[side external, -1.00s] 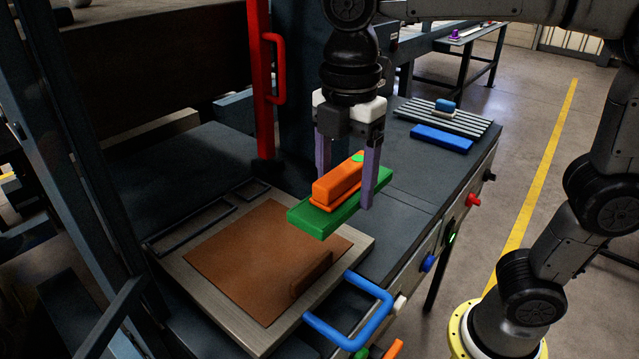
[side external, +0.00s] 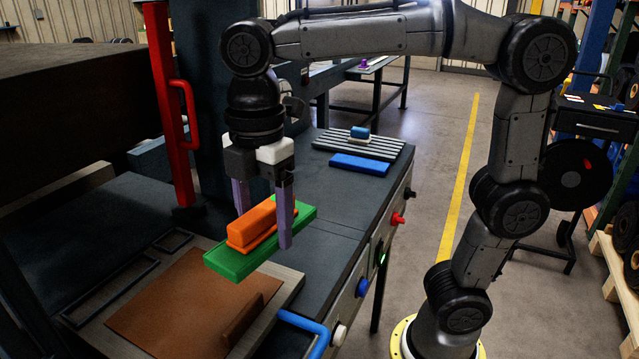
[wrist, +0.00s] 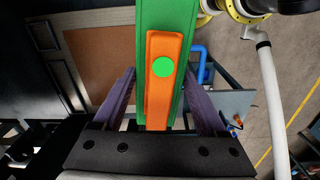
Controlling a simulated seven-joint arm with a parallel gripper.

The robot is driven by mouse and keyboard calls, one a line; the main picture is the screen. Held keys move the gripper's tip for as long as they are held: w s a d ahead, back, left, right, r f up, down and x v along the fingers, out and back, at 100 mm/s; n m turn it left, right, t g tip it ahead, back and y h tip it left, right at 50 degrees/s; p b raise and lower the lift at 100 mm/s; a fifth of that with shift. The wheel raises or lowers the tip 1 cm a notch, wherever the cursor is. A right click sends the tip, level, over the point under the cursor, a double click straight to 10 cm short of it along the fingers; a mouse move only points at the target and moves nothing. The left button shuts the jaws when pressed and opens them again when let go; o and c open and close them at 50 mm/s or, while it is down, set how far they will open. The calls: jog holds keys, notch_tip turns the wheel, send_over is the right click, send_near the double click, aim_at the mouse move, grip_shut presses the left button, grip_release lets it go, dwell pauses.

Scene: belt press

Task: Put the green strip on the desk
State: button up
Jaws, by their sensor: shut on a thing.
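The green strip (side external: 235,263) is held level in the air, with an orange block (side external: 252,223) lying lengthwise on top of it. My gripper (side external: 264,230) points down, its purple fingers on either side of the strip's long edges. In the wrist view the fingers flank the green strip (wrist: 168,12), and the orange block (wrist: 165,45) with a green dot lies between them. The strip hangs above the back right part of a board with a brown sheet (side external: 180,300). The desk (side external: 325,215) is a dark grey top, clear to the right of my gripper.
A blue bar (side external: 359,164) and a ribbed grey rack (side external: 385,148) with a small blue block (side external: 359,132) stand at the desk's far end. A red post with a handle (side external: 185,120) rises behind. A blue handle (side external: 312,335) juts from the board.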

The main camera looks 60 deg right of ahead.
jog(key=s+d+f+m, duration=0.2)
jog(key=d+m, duration=1.4)
jog(key=d, duration=1.4)
send_over(325, 193)
jog(key=s, duration=0.1)
jog(key=f, duration=0.8)
jog(key=shift+a+f, duration=0.3)
jog(key=shift+f, duration=0.1)
jog(key=shift+w+d+f, duration=0.2)
jog(key=shift+w+f, duration=0.05)
jog(key=shift+f, duration=0.15)
jog(key=shift+w+d+f, duration=0.1)
jog(key=shift+w+f, duration=0.05)
jog(key=shift+f, duration=0.8)
jog(key=shift+w+d+f, duration=0.1)
jog(key=shift+f, duration=0.8)
jog(key=shift+f, duration=0.1)
